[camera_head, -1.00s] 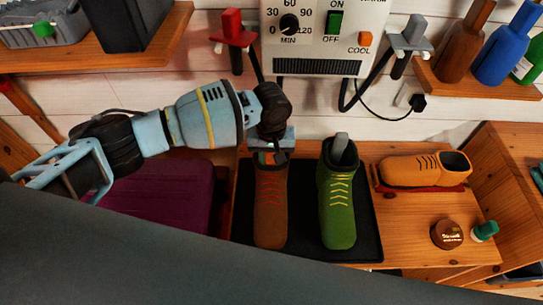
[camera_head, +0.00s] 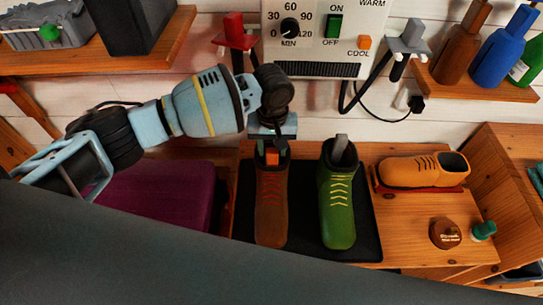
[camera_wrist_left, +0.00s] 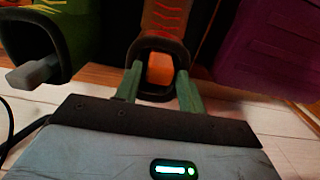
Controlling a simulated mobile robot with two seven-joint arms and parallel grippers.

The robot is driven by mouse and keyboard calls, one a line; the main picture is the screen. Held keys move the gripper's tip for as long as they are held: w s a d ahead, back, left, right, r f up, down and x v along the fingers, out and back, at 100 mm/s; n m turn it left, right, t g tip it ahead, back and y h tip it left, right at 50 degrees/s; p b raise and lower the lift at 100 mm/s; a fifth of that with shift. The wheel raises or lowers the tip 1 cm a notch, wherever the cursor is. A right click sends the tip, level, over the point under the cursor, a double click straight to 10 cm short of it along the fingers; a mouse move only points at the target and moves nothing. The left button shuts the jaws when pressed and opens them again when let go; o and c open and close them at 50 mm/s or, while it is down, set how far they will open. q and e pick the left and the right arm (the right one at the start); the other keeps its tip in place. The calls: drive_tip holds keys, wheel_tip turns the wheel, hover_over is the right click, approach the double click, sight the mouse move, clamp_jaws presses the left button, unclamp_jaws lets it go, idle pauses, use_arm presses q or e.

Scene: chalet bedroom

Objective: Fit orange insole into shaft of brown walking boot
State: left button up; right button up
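The brown walking boot (camera_head: 271,215) stands upright on a black tray (camera_head: 372,240), its shaft opening towards the wall. The orange insole (camera_head: 271,157) is in the boot's shaft, with its top end showing at the opening. In the left wrist view the insole (camera_wrist_left: 160,70) shows inside the dark collar of the boot (camera_wrist_left: 168,22); its lower part is hidden. My left gripper (camera_head: 271,143) is open just above the shaft. Its two green fingers stand apart on either side of the opening in the wrist view, with nothing gripped. My right gripper is out of view.
A green boot (camera_head: 338,205) with a grey insole (camera_head: 341,145) stands close on the right. A tan shoe (camera_head: 408,170), a round brown tin (camera_head: 446,234) and a green-capped jar (camera_head: 483,231) are further right. The dryer box (camera_head: 325,45) hangs above, near my gripper.

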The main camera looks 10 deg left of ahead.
use_arm(q)
wheel_tip(320, 180, up, 6)
drive_tip(key=shift+r, duration=0.1)
drive_tip(key=shift+r+p, duration=0.3)
drive_tip(key=shift+r, duration=0.2)
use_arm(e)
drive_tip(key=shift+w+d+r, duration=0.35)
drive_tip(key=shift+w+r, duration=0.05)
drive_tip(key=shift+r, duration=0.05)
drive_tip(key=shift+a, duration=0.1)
